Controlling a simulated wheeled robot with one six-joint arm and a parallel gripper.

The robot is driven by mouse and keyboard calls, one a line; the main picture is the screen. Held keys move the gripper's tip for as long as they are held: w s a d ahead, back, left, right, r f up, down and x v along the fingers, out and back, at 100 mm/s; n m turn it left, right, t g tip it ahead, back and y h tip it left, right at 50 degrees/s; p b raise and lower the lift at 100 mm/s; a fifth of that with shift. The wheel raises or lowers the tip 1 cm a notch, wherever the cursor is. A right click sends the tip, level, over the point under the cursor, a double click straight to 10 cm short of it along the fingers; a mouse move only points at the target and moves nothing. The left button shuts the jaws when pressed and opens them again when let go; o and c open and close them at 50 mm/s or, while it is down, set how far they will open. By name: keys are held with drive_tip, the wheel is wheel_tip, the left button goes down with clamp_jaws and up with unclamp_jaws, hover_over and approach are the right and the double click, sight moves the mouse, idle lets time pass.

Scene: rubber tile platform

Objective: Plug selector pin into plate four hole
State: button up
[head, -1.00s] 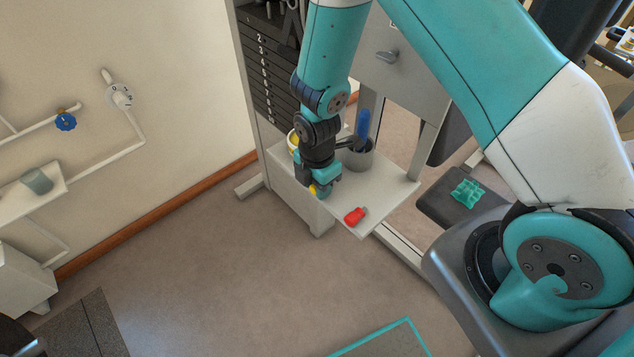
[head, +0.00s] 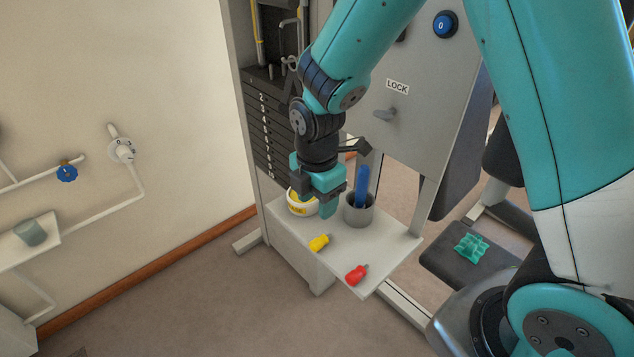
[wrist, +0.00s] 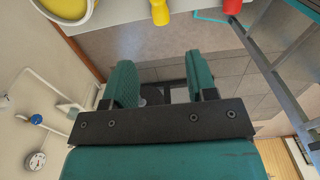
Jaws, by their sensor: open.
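Two pins lie on the white shelf (head: 385,240): a yellow-handled pin (head: 319,243) near the left front edge and a red-handled pin (head: 356,275) near the front corner. Both handles show at the top of the wrist view, yellow (wrist: 160,12) and red (wrist: 232,6). I cannot tell which is the selector pin. The black weight stack (head: 265,130) has numbered plates, with plate four's label (head: 265,118) partway down; its hole is too small to make out. My gripper (head: 328,208) is open and empty, above the shelf behind the yellow pin. Both fingers show apart in the wrist view (wrist: 161,82).
A white tub with yellow contents (head: 298,208) stands beside my gripper at the left. A grey cup (head: 358,216) holding a blue handle (head: 362,185) stands at its right. A grey panel (head: 415,130) marked LOCK rises behind. Floor in front is clear.

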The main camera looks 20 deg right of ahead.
drive_tip(key=s+a+r+m+y, duration=0.2)
drive_tip(key=s+r+m, duration=0.5)
drive_tip(key=s+r, duration=0.1)
drive_tip(key=s+a+r+m+y, duration=0.2)
drive_tip(key=s+r+m, duration=0.5)
drive_tip(key=s+r, duration=0.2)
drive_tip(key=shift+s+a+m, duration=0.2)
drive_tip(key=shift+s+m, duration=0.1)
drive_tip(key=shift+s, duration=0.5)
